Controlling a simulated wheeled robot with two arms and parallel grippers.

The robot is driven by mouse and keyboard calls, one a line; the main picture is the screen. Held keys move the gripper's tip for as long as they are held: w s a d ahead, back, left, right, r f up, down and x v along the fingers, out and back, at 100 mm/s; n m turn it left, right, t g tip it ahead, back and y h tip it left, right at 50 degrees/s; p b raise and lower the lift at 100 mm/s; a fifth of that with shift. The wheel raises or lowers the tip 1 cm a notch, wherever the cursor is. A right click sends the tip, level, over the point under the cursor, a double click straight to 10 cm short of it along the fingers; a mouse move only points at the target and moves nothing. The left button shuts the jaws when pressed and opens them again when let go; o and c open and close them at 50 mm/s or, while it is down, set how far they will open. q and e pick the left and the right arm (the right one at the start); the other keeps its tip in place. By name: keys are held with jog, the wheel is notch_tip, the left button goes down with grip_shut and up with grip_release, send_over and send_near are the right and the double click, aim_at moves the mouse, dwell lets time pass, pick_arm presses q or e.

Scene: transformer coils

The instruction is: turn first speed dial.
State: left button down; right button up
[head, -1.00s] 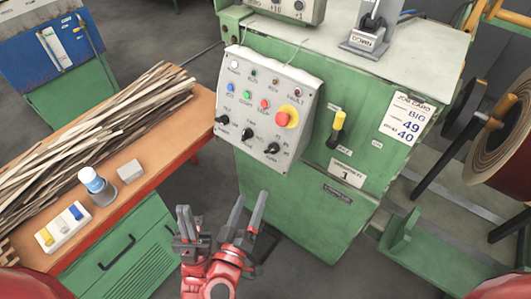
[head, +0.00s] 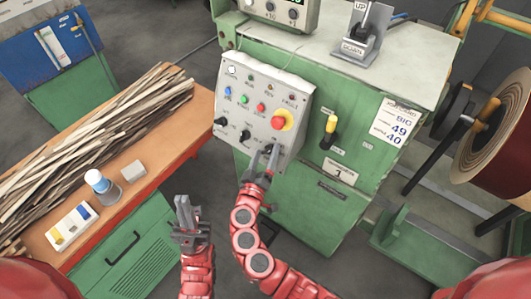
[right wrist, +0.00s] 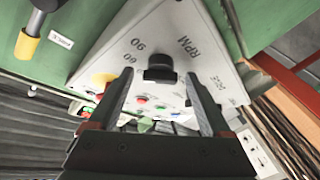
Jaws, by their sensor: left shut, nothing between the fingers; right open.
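The sloped grey control panel (head: 236,92) on the green machine carries a row of black dials along its lower part. The left dial (head: 221,122) and middle dial (head: 245,136) are in plain view. My right gripper (head: 269,156) is at the lower right of the panel and largely hides the right dial. In the right wrist view, a black dial (right wrist: 160,69) marked RPM, with 60 and 90 printed nearby, lies between the open fingertips; contact cannot be told. My left gripper (head: 184,208) is shut and empty, well below the panel.
A red emergency button on a yellow base (head: 280,122) is just above my right gripper. A yellow-handled lever (head: 330,127) is to its right. An orange-topped bench (head: 150,164) with wooden strips stands left. A large spool (head: 492,140) is at right.

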jog(key=shift+c, duration=0.3)
grip_shut()
jog(key=n+p, duration=0.1)
jog(key=n+y+p, duration=0.1)
jog(key=shift+d+r+n+g, duration=0.15)
jog(key=shift+n+g, duration=0.15)
jog(key=n+p, duration=0.2)
jog(key=n+g+y+p, duration=0.1)
jog(key=n+p, duration=0.1)
jog(key=p, duration=0.1)
jog(key=n+y+p, duration=0.1)
jog(key=p, duration=0.1)
jog(key=shift+r+n+g+p, duration=0.25)
jog(key=shift+n+g+p, duration=0.05)
jog(key=shift+n+g, duration=0.1)
jog(key=shift+f+n+g+y+p, duration=0.3)
jog(key=shift+n+g+p, duration=0.2)
jog(key=shift+n+p, duration=0.45)
